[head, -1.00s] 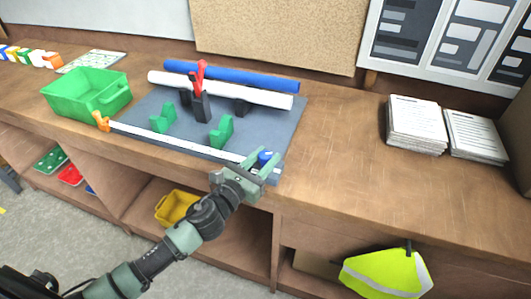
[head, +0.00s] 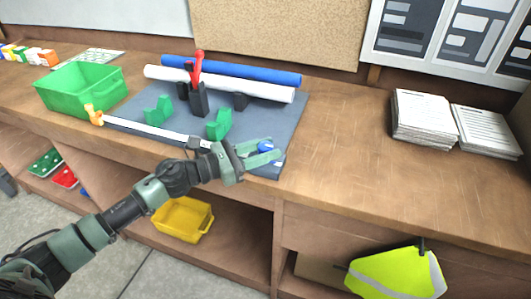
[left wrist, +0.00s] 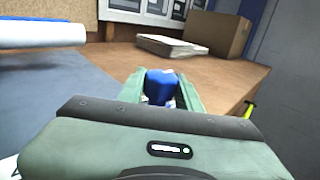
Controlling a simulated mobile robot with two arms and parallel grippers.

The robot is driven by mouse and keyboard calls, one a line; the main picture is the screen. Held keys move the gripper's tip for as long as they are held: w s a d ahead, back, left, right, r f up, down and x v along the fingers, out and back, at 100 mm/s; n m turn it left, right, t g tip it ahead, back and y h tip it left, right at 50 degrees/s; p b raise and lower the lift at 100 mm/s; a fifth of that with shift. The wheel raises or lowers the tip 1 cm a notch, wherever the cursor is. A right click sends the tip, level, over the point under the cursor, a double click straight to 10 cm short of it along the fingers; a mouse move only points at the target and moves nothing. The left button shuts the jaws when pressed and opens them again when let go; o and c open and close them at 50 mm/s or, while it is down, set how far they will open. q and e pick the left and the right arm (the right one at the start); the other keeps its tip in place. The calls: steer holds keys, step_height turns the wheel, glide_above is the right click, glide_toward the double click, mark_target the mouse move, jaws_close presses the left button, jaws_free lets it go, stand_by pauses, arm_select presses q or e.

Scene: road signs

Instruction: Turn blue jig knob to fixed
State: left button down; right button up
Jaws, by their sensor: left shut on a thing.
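The blue knob (head: 266,147) sits at the right front corner of the grey jig board (head: 285,125). It also shows in the left wrist view (left wrist: 160,86), between the green fingers. My left gripper (head: 264,154) comes in from the left, low over the board's front edge, and is shut on the blue knob, one finger on each side. The knob's base and any markings near it are mostly hidden by the fingers. My right gripper is in neither view.
A white tube (head: 220,84) and a blue tube (head: 240,72) lie at the back of the board, by a red-handled clamp (head: 197,80). Green holders (head: 218,125) stand on the board. A green bin (head: 80,90) is at left. Paper stacks (head: 425,118) lie right; bench between is clear.

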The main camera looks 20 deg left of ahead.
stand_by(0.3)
arm_select(q)
steer(key=c, duration=1)
jaws_free()
steer(key=shift+s+a+f, duration=0.15)
steer(key=shift+s+a, duration=0.05)
steer(key=shift+a, duration=0.05)
steer(key=b+v, duration=0.3)
steer(key=v, duration=0.3)
steer(key=shift+s, duration=0.1)
steer(key=shift+s+a, duration=0.35)
steer(key=shift+a, duration=0.05)
